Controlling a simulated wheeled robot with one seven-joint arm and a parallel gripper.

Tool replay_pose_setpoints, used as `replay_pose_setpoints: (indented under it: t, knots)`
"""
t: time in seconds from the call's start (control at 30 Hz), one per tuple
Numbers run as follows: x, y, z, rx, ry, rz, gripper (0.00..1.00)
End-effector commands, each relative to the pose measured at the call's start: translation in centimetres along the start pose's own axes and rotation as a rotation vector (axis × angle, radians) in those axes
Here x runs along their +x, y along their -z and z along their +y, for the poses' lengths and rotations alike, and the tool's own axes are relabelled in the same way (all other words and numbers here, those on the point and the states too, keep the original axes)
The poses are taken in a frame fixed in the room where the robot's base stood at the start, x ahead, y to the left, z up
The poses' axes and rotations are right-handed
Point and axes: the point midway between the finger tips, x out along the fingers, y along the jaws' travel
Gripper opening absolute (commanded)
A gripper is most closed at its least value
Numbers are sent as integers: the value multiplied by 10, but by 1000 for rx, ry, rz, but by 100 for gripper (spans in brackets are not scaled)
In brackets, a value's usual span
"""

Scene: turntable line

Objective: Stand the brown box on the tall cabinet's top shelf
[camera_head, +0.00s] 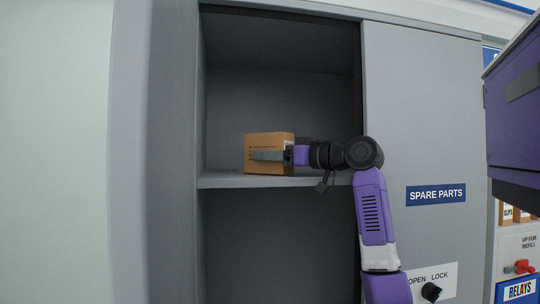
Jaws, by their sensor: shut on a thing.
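The brown box (262,141) is upright at the top shelf (225,181) of the tall grey cabinet (420,120). Its lower edge shows close to the shelf's front edge; I cannot tell whether its base touches the shelf. My gripper (268,156) reaches in from the right and is shut on the box, with one grey finger across the box's near face. The other finger is hidden behind the box. The shelf around the box is empty.
The cabinet's open bay has side walls at left and right, and a roof above. Below the shelf is a dark empty space. The closed right panel carries a SPARE PARTS label (436,195). A red handle (520,267) and RELAYS sign (517,290) are at lower right.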

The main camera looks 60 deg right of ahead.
Motion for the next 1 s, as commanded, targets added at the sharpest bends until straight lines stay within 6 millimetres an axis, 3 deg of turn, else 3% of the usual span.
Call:
replay_pose_setpoints:
  t: [0.2, 0.23, 0.3, 0.7, 1.0]
  knots:
    - [0, -4, 0, 0, 0, 1, 0]
    - [0, -3, 0, 1, 0, -1, 57]
    - [0, -3, 0, 1, 0, -1, 70]
    - [-1, 1, 0, 0, -1, 0, 73]
    - [-47, -3, 1, -1, -2, 1, 73]
